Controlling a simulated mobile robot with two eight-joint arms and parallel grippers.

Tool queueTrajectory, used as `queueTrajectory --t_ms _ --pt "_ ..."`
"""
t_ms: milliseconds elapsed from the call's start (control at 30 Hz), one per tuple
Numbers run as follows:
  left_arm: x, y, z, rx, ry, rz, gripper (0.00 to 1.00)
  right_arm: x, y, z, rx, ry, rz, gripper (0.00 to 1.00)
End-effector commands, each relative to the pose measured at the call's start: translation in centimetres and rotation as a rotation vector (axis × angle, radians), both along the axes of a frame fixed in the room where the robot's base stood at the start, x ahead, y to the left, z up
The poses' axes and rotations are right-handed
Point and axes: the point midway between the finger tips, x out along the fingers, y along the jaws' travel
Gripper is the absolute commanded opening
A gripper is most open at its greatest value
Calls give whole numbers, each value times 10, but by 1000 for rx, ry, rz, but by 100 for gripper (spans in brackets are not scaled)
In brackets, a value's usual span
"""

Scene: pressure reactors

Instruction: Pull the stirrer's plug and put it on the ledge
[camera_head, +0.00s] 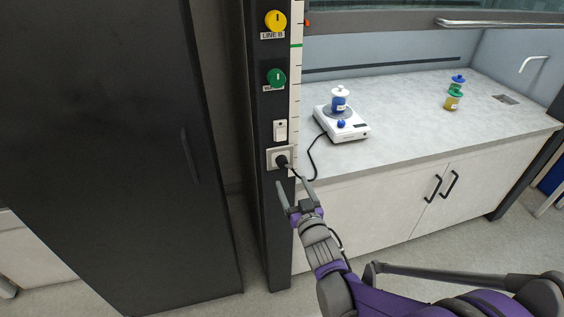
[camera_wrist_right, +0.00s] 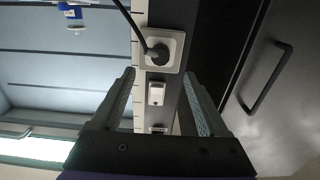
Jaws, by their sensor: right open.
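The black plug (camera_head: 282,160) sits in the white wall socket (camera_head: 271,160) on the dark post, and its black cord (camera_head: 311,158) runs up to the white stirrer (camera_head: 342,124) on the bench. A white and blue vessel (camera_head: 340,97) stands on the stirrer. In the right wrist view the plug (camera_wrist_right: 157,53) is in the socket (camera_wrist_right: 175,50), beyond the fingertips. My right gripper (camera_head: 295,185) is open and empty, a little below and in front of the plug, and does not touch it. My left gripper is not in view.
The bench top (camera_head: 400,110) is the flat surface right of the post, with much free room. A light switch (camera_head: 280,130) is above the socket. Yellow (camera_head: 276,20) and green (camera_head: 276,78) knobs are higher. Small bottles (camera_head: 453,98) stand farther back. A dark cabinet (camera_head: 110,150) is at left.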

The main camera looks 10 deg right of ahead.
Motion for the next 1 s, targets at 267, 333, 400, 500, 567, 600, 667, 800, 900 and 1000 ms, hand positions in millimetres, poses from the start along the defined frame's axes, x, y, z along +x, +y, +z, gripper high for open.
queueTrajectory --t_ms 267,333,400,500,567,600,667,800,900,1000 --pt "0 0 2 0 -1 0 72 11 0 0 0 0 0 78" --pt "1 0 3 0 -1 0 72 20 1 1 -1 0 0 78" --pt "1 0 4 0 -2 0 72 30 1 1 -1 0 0 78" --pt "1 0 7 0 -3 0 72 45 2 1 0 0 0 78" --pt "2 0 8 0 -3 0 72 53 2 1 0 0 0 78" --pt "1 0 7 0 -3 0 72 59 2 0 0 0 0 78" --pt "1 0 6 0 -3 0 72 66 2 0 0 1 0 78" --pt "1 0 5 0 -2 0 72 80 3 0 -1 1 0 78" --pt "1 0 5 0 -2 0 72 86 3 0 0 1 0 78" --pt "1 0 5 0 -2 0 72 89 3 0 0 1 0 78"
